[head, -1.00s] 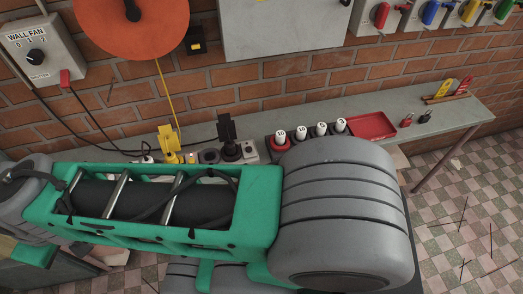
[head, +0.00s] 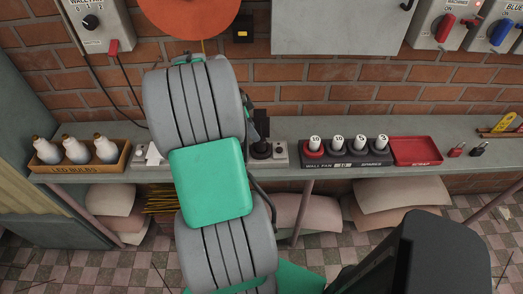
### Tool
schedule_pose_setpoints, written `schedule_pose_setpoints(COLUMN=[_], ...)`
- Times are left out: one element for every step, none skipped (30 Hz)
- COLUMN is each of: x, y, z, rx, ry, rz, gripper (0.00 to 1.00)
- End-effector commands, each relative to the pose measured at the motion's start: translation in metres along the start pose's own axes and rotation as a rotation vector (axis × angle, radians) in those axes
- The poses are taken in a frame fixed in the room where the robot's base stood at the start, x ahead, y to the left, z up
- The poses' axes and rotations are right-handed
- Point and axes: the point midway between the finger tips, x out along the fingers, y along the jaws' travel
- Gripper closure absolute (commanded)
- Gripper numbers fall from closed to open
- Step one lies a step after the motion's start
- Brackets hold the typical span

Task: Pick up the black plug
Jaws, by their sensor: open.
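The black plug (head: 261,149) stands upright in a socket strip (head: 281,154) on the grey bench, just right of my arm. A tall dark part rises at its top. My arm's grey and green links cover the middle of the strip and the bench left of the plug. My gripper does not show in this view, so its place relative to the plug cannot be seen.
A box of bulbs (head: 82,171) stands at the bench's left. Right of the plug are a black rack (head: 345,160) with several round-topped pieces, a red scrap tray (head: 416,150) and two small padlocks. A brick wall stands behind the bench (head: 385,125).

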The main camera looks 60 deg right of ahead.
Motion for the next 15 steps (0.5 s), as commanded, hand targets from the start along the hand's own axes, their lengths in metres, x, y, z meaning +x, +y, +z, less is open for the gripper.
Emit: schedule_pose_setpoints(x=[0.009,0.012,0.017,0.021,0.025,0.03,0.034,0.038,0.045,0.05,0.056,0.064,0.069,0.072,0.076], y=[0.001,0.001,0.001,0.001,0.001,0.001,0.001,0.001,0.002,0.002,0.002,0.002,0.002,0.001,0.001], z=[-0.005,-0.006,-0.006,-0.005,-0.005,-0.005,-0.005,-0.005,-0.005,-0.004,-0.004,-0.004,-0.004,-0.004,-0.003], rx=[0.027,0.034,0.035,0.032,0.03,0.03,0.029,0.029,0.028,0.026,0.026,0.028,0.027,0.026,0.026], ry=[0.004,0.006,0.006,0.005,0.005,0.005,0.004,0.004,0.004,0.004,0.003,0.004,0.004,0.003,0.004], rz=[0.011,0.012,0.012,0.011,0.011,0.011,0.011,0.011,0.012,0.011,0.012,0.01,0.01,0.009,0.007], gripper=[0.56,0.56,0.56,0.56,0.56,0.56,0.56,0.56,0.56,0.56,0.56,0.56,0.56,0.56,0.56])
